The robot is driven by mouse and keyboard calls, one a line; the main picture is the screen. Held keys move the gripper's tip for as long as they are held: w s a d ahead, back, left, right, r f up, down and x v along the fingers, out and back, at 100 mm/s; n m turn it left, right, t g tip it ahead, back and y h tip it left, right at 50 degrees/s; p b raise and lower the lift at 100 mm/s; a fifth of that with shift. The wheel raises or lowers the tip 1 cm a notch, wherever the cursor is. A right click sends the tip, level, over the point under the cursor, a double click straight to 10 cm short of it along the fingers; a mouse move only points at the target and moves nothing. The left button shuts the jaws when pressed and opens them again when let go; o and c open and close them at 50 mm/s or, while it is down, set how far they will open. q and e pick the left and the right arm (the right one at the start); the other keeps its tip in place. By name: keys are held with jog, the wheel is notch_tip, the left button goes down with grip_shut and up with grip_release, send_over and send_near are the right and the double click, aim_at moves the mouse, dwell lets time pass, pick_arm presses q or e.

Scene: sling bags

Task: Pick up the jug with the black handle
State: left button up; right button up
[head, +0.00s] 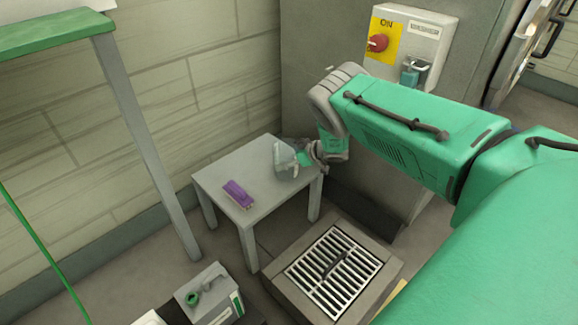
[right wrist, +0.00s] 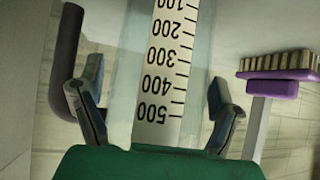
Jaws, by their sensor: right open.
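The clear jug (head: 285,160) stands at the back right of the small grey table (head: 215,172). In the right wrist view the jug (right wrist: 166,80) fills the middle, with its printed scale upside down. Its dark handle (right wrist: 68,60) shows at the left there. My right gripper (head: 312,154) is at the jug's right side in the head view. In the right wrist view its open fingers (right wrist: 158,108) stand on either side of the jug's body, the left one near the handle. I cannot tell whether they touch it. My left gripper is out of view.
A purple brush (head: 238,193) lies on the table's front part, and it also shows in the right wrist view (right wrist: 280,80). A floor grate (head: 333,270) and a grey container (head: 210,295) stand in front. A wall (head: 200,80) rises behind the table.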

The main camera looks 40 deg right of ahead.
jog(key=shift+w+f, duration=0.1)
jog(key=shift+w, duration=0.15)
jog(key=c, duration=0.9)
